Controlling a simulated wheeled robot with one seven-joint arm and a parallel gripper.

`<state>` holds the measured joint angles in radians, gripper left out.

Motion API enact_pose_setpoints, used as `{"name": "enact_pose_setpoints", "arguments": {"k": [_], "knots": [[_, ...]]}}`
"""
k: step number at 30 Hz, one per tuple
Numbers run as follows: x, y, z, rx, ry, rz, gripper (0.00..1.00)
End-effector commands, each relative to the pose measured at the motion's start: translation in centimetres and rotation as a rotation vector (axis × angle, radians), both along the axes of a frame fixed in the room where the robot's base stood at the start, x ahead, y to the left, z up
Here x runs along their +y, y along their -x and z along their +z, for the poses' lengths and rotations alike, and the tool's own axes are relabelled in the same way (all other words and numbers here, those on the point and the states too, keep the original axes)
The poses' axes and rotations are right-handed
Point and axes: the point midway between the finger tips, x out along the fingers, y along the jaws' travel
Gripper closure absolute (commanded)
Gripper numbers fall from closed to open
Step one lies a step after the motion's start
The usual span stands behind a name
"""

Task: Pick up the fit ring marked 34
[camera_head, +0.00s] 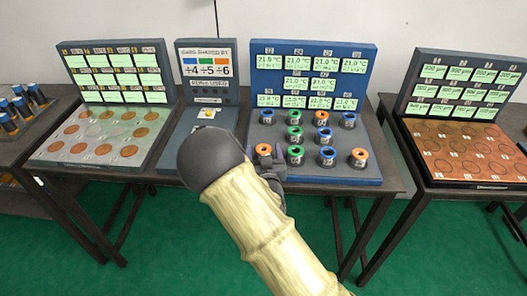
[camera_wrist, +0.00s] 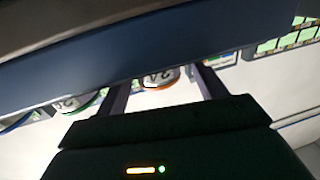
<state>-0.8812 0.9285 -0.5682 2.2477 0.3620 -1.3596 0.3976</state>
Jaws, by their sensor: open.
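An orange-topped dark ring (camera_head: 264,150) sits at the front left of the blue board, right by my gripper (camera_head: 274,176), which is mostly hidden behind my arm. In the wrist view an orange-edged ring (camera_wrist: 160,79) with an upside-down two-digit label shows between the two open fingers of my gripper (camera_wrist: 162,82). The label looks like 34, but is too small to be sure. The fingers stand on either side of the ring with a gap, and nothing is held. Another ring (camera_wrist: 75,103) with a green edge is beside the left finger.
The blue board (camera_head: 345,179) carries several more blue, green and orange rings close by. A grey panel (camera_head: 200,125) stands to its left, with a tray of copper discs (camera_head: 48,152) beyond. A copper plate (camera_head: 470,150) is on the right table.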

Motion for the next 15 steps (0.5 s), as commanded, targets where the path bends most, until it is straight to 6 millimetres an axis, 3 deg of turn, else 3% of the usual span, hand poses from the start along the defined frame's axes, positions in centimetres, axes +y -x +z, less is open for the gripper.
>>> {"name": "enact_pose_setpoints", "arguments": {"k": [4, 15], "knots": [[0.13, -1.5, 0.02, 0.0, 0.0, 0.0, 0.3], [0.15, -1.62, -0.07, 0.001, 0.0, 0.0, 0.3]]}}
